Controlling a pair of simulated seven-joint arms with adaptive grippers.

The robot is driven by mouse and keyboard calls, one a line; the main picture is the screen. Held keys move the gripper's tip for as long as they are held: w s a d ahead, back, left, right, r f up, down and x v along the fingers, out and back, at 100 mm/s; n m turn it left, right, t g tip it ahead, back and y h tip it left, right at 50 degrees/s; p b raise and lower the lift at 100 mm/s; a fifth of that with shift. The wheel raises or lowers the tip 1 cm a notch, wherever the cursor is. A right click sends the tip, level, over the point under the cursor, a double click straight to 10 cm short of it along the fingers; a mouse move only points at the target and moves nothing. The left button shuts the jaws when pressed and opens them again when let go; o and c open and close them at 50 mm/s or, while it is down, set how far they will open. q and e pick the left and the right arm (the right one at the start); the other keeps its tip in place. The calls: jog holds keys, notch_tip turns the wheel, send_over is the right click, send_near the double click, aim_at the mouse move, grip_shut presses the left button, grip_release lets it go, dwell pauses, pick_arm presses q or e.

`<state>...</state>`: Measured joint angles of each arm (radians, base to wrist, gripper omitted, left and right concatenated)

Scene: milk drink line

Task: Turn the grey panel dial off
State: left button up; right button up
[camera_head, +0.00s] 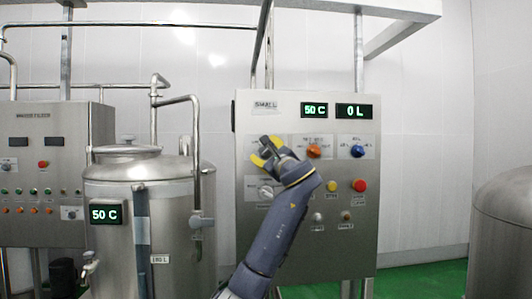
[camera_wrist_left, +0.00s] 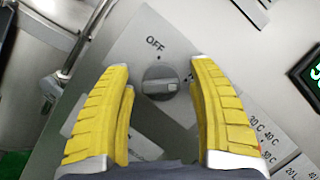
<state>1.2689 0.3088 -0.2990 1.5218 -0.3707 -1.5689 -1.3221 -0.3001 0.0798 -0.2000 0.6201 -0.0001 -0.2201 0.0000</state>
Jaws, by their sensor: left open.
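The grey panel dial (camera_wrist_left: 160,82) sits on a pale plate in the left wrist view. The word OFF is printed up and left of it, and a light mark on its knob points right, away from that word. My left gripper (camera_wrist_left: 159,85) is open, with its yellow fingers on either side of the dial; contact cannot be told. In the head view my left gripper (camera_head: 266,151) is at the upper left of the steel control panel (camera_head: 345,235) and mostly hides this dial. My right gripper is not in view.
An orange dial (camera_head: 313,151) and a blue dial (camera_head: 357,151) are to the right. Another grey dial (camera_head: 265,192) is below. A yellow button (camera_head: 332,186) and a red button (camera_head: 359,185) are lower right. A steel tank (camera_head: 145,230) stands at the left.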

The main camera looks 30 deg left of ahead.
pick_arm(q)
jog(key=c, duration=1.2)
jog(key=shift+n, duration=0.3)
jog(key=n+g, duration=0.2)
jog(key=n, duration=0.4)
jog(key=n+g+h, duration=0.1)
jog(key=n, duration=0.1)
jog(key=shift+n+h, duration=0.3)
jog(key=shift+n, duration=0.1)
jog(key=n+g+h, duration=0.1)
jog(key=n+h, duration=0.1)
jog(key=n, duration=0.2)
jog(key=shift+f+n, duration=0.1)
jog(key=shift+n, duration=0.2)
jog(key=shift+f+n+h, duration=0.1)
jog(key=shift+n+h, duration=0.6)
jog(key=shift+n, duration=0.7)
